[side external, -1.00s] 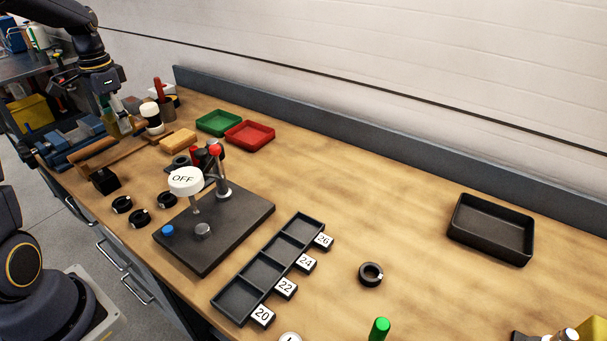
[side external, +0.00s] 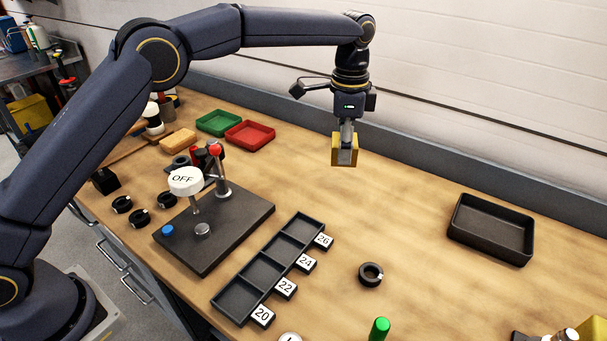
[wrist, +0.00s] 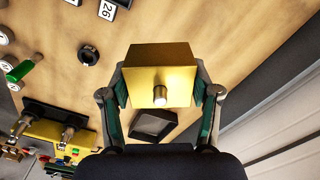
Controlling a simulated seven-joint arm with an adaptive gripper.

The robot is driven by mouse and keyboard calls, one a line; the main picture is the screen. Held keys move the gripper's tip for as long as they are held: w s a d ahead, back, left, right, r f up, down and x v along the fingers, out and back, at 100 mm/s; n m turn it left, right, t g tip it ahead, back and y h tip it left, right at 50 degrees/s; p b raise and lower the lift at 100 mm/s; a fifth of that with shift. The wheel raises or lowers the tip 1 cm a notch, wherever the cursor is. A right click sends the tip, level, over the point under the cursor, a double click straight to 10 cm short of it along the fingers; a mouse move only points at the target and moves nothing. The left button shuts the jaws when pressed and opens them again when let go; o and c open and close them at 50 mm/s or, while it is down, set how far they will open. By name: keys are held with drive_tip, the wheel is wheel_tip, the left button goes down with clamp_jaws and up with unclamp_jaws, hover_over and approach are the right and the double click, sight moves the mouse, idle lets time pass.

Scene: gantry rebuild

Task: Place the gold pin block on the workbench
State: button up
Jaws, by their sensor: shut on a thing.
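The gold pin block (side external: 337,150) is a yellow-gold block held in my gripper (side external: 346,142) above the back middle of the workbench (side external: 350,215). In the wrist view the gold pin block (wrist: 150,75) sits between both fingers of my gripper (wrist: 160,95), with a short round metal pin on the face toward the camera. The fingers press on its two sides. The block appears clear of the wooden top, with bare wood beneath and around it in the side view.
A black tray (side external: 491,230) stands at the right. A black ring (side external: 370,274) and a numbered four-slot rack (side external: 240,297) lie in front. Red (side external: 250,134) and green (side external: 218,122) trays sit behind. A grey back ledge (side external: 430,153) borders the bench.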

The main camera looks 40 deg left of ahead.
drive_tip(key=s+d+f+m, duration=0.1)
drive_tip(key=s+d+m, duration=0.15)
drive_tip(key=d, duration=0.45)
drive_tip(key=s+d+f+m, duration=0.15)
drive_tip(key=s+d, duration=0.25)
drive_tip(key=d, duration=0.4)
drive_tip(key=m, duration=0.2)
hover_over(417, 325)
wheel_tip(417, 325, down, 3)
wheel_tip(417, 325, down, 10)
drive_tip(key=shift+r, duration=0.15)
drive_tip(key=shift+f, duration=0.2)
drive_tip(key=shift+f, duration=0.1)
drive_tip(key=o, duration=1.5)
